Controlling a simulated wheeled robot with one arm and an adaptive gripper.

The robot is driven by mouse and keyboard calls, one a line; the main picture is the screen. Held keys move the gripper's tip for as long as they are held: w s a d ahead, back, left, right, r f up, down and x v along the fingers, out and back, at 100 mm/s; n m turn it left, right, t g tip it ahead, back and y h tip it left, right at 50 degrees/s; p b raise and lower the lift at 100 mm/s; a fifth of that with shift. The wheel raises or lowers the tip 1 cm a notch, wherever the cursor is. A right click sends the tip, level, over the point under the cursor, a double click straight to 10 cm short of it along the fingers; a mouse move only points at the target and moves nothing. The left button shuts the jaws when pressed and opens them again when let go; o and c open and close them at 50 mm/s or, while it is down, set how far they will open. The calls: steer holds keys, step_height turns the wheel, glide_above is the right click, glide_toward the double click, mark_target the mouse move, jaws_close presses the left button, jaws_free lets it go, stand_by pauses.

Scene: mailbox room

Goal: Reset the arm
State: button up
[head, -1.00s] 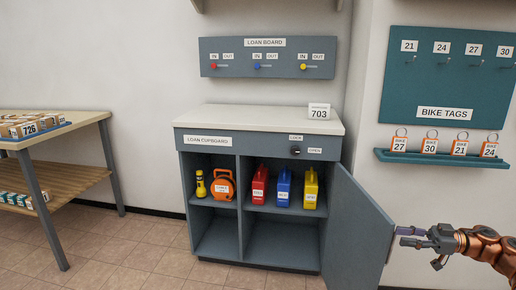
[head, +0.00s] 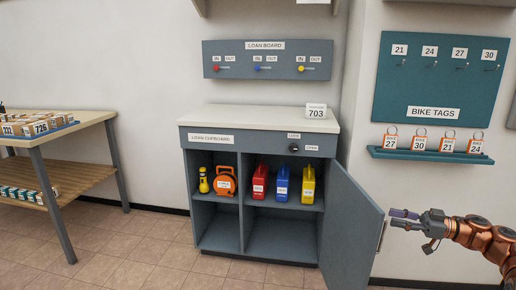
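My arm reaches in from the right edge of the head view. My gripper (head: 403,219) points left, close to the outer edge of the cupboard's open door (head: 350,225). Its two fingers are apart with a gap between them, and nothing shows between them. I cannot tell whether a fingertip touches the door edge or its handle. The loan cupboard (head: 262,138) stands open, with a yellow torch (head: 203,180), an orange reel (head: 224,182), and red (head: 260,184), blue (head: 282,185) and yellow (head: 308,185) cases on its shelf.
The loan board (head: 267,60) hangs above the cupboard. A teal bike tag board (head: 435,85) and a ledge (head: 430,156) with several tags are on the right wall. A table (head: 75,128) with boxes stands left. Floor between table and cupboard is clear.

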steer(key=w+d+r+m+t+h+p, duration=0.3)
steer(key=w+r+m+t+h+p, duration=0.6)
steer(key=w+r, duration=1.15)
steer(key=s+d+r+m+h+p, duration=0.2)
steer(key=s+d+r+m+h, duration=0.15)
steer(key=r+h, duration=0.35)
steer(key=s+d+r+m+h+p, duration=0.2)
steer(key=s+r+m+h+p, duration=0.15)
steer(key=r+h, duration=0.35)
steer(key=s+a+f+g+y+p, duration=0.2)
steer(key=s+a, duration=0.8)
steer(key=s, duration=0.9)
steer(key=s+a+f+n+g+y+p, duration=0.1)
steer(key=s+a+f+g+p, duration=0.4)
steer(key=s, duration=1.5)
steer(key=s+a+f+g+y+p, duration=0.2)
steer(key=s+a+f+g+p, duration=0.2)
steer(key=s+a+g, duration=0.6)
steer(key=s+a+f, duration=0.2)
steer(key=s+a, duration=0.5)
steer(key=s, duration=0.3)
steer(key=shift+y, duration=0.4)
